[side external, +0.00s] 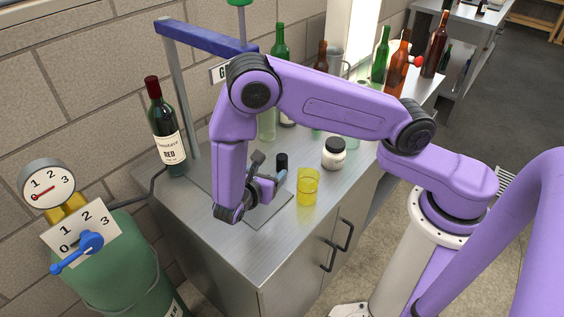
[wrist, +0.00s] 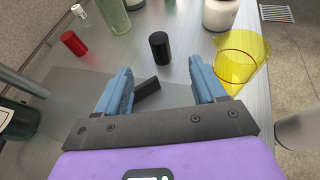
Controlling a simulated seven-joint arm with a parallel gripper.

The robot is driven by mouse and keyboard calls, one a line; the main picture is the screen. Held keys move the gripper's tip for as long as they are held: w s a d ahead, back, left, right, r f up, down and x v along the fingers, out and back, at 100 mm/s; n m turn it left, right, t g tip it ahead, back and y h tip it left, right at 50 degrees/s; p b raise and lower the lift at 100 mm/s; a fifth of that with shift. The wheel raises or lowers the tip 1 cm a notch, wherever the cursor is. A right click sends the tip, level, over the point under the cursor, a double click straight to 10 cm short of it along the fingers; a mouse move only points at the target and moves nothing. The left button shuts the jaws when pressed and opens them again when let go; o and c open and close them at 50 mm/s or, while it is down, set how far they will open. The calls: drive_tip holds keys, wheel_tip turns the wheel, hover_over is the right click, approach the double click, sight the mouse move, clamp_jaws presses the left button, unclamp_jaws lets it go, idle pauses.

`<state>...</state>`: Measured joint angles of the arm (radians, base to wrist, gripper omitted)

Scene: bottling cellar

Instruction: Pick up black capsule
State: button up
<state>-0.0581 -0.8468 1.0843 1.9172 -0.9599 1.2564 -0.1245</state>
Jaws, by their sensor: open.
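A black capsule (wrist: 160,47) stands upright on the metal bench, just beyond the fingertips in the wrist view. It also shows in the side view (side external: 282,162), close beside my gripper (side external: 269,169). My gripper's two blue-grey fingers are apart and nothing is held between them; they also show in the wrist view (wrist: 160,70). The capsule appears apart from both fingers. A small dark block (wrist: 147,89) shows lower between the fingers, partly hidden by the left one; I cannot tell what it is.
A yellow glass (side external: 308,186) stands close by, near the right finger in the wrist view. A white jar (side external: 334,153) stands behind it. A labelled red wine bottle (side external: 168,140) stands at the bench's left end.

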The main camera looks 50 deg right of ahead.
sight(281, 158)
drive_tip(key=x, duration=0.9)
drive_tip(key=shift+w+d+r, duration=0.1)
drive_tip(key=shift+w+d, duration=0.2)
drive_tip(key=shift+d, duration=0.1)
drive_tip(key=c, duration=0.7)
